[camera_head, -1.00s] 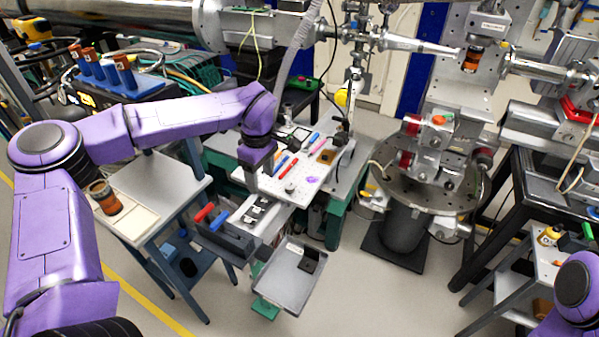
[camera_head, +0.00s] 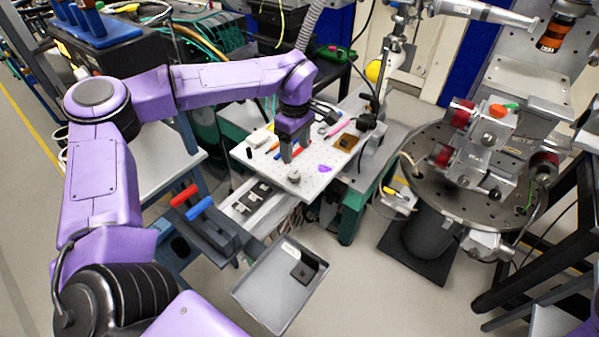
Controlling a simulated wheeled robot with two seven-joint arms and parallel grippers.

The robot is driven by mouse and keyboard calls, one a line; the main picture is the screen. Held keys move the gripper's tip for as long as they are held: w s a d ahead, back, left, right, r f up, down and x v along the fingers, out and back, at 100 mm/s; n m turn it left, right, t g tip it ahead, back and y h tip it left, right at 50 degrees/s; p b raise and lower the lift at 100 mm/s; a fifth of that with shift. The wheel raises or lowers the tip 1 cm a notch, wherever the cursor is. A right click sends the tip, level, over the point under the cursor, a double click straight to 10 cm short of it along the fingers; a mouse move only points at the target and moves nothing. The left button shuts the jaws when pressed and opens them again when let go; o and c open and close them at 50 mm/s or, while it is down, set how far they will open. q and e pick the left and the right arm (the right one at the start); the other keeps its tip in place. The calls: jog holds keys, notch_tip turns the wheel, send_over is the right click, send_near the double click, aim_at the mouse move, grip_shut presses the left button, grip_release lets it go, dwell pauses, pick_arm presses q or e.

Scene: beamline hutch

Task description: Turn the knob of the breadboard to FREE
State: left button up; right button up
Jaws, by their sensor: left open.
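The breadboard (camera_head: 312,178) is a pale perforated plate in the middle of the camera_head view. A small grey round knob (camera_head: 293,176) stands near its front edge; its setting and any lettering are too small to read. My left gripper (camera_head: 291,152) points down over the breadboard, just behind the knob in the picture. It is open, and I see nothing held in it. Whether its fingertips touch the board cannot be told. My right gripper is out of view.
Pens, a purple patch (camera_head: 325,168) and a brown square piece (camera_head: 347,142) lie on the breadboard. In front are a grey tray (camera_head: 270,290) with a black block, and red (camera_head: 184,195) and blue (camera_head: 199,208) handles. A round metal stage (camera_head: 425,180) stands right.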

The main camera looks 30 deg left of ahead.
aim_at(295, 175)
pick_arm(q)
notch_tip(295, 175, down, 10)
jog(key=shift+r+p, duration=0.25)
jog(key=shift+p, duration=0.35)
jog(key=c, duration=1)
